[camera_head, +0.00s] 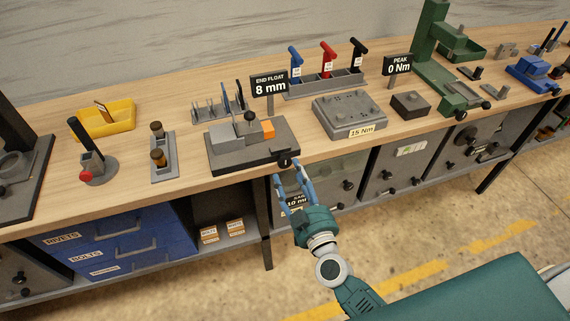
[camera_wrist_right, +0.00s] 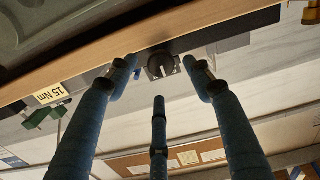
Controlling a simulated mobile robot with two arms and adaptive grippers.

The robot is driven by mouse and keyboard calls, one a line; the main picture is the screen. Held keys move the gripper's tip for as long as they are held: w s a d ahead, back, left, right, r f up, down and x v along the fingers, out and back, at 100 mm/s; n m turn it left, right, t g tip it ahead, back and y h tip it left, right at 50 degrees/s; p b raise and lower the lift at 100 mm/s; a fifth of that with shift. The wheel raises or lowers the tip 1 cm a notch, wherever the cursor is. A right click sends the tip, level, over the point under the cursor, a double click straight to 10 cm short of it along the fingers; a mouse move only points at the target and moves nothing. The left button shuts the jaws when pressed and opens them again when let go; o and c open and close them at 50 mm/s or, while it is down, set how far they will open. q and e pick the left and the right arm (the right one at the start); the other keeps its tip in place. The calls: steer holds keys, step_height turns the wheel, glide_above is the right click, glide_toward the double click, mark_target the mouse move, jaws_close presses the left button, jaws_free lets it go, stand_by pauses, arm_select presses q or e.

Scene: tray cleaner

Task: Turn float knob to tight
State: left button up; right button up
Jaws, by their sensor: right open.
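The float knob (camera_head: 284,160) is a small black knob at the front right corner of the dark end float fixture (camera_head: 270,155), near the bench's front edge. A sign above the fixture (camera_head: 269,84) reads "END FLOAT 8 mm". My right gripper (camera_head: 288,178) is open, with blue fingers pointing up at the knob from the front of the bench. In the right wrist view the knob (camera_wrist_right: 161,66) shows beyond and between the spread fingertips (camera_wrist_right: 160,76). I cannot tell whether any finger touches it. My left gripper is not in view.
A grey block labelled "15 Nm" (camera_head: 347,114) stands right of the fixture. Behind it is a rack (camera_head: 324,84) with blue, red and black handled tools. A small grey holder (camera_head: 163,160) stands to the left. The bench edge and a cabinet (camera_head: 338,178) lie close behind my right gripper.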

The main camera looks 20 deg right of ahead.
mark_target(286, 164)
steer(key=w, duration=0.3)
steer(key=shift+w+a, duration=0.25)
steer(key=shift+w, duration=0.45)
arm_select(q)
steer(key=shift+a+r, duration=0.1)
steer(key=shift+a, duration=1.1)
arm_select(e)
steer(key=shift+c, duration=0.5)
steer(key=c, duration=0.9)
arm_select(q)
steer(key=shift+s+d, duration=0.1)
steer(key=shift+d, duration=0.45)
arm_select(e)
steer(key=shift+c, duration=0.7)
